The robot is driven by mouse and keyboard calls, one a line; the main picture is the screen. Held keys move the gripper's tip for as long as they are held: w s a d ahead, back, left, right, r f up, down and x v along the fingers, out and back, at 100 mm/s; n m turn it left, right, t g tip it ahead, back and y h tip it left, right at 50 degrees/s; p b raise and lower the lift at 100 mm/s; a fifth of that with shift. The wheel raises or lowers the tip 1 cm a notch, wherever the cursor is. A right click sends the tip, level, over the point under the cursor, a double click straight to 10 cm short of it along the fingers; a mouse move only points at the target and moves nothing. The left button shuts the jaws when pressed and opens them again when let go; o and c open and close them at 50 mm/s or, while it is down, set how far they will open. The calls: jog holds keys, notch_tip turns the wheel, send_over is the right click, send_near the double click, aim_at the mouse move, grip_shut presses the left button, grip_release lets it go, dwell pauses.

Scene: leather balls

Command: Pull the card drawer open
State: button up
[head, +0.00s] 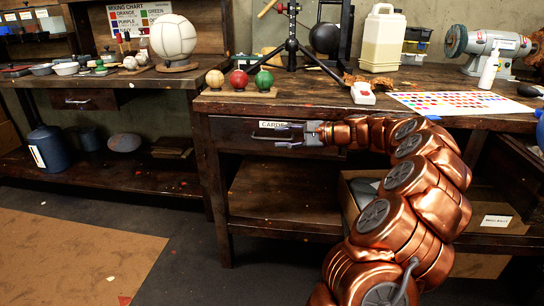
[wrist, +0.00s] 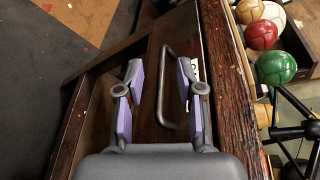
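The card drawer (head: 232,131) is a dark wooden front under the right workbench top, with a white label reading "CARDS" (head: 268,125). It looks flush with the bench in the head view. Its metal bar handle (wrist: 166,85) runs lengthwise between my fingers in the wrist view. My gripper (head: 290,132) is in front of the drawer at the handle, reaching in from the right. In the wrist view my gripper (wrist: 160,95) is open, one purple-padded finger on each side of the handle. A visible gap separates the left finger from the handle; contact on the right is unclear.
Red, green and tan balls (head: 239,80) stand on a small wooden rack on the bench top (head: 225,103) above the drawer. An open shelf (head: 285,195) lies below. Another bench (head: 60,80) stands to the left. The floor in front (head: 195,270) is clear.

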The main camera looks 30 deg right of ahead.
aim_at(275, 139)
jog(key=shift+m+t+h, duration=0.4)
jog(key=shift+m+t, duration=0.1)
jog(key=shift+m, duration=0.1)
jog(key=d+f, duration=0.2)
jog(key=d, duration=0.1)
jog(key=shift+w+d+b, duration=0.1)
jog(key=shift+d+b, duration=0.2)
jog(key=shift+b, duration=0.1)
jog(key=shift+b+x, duration=0.95)
jog(key=shift+x, duration=2.75)
grip_shut()
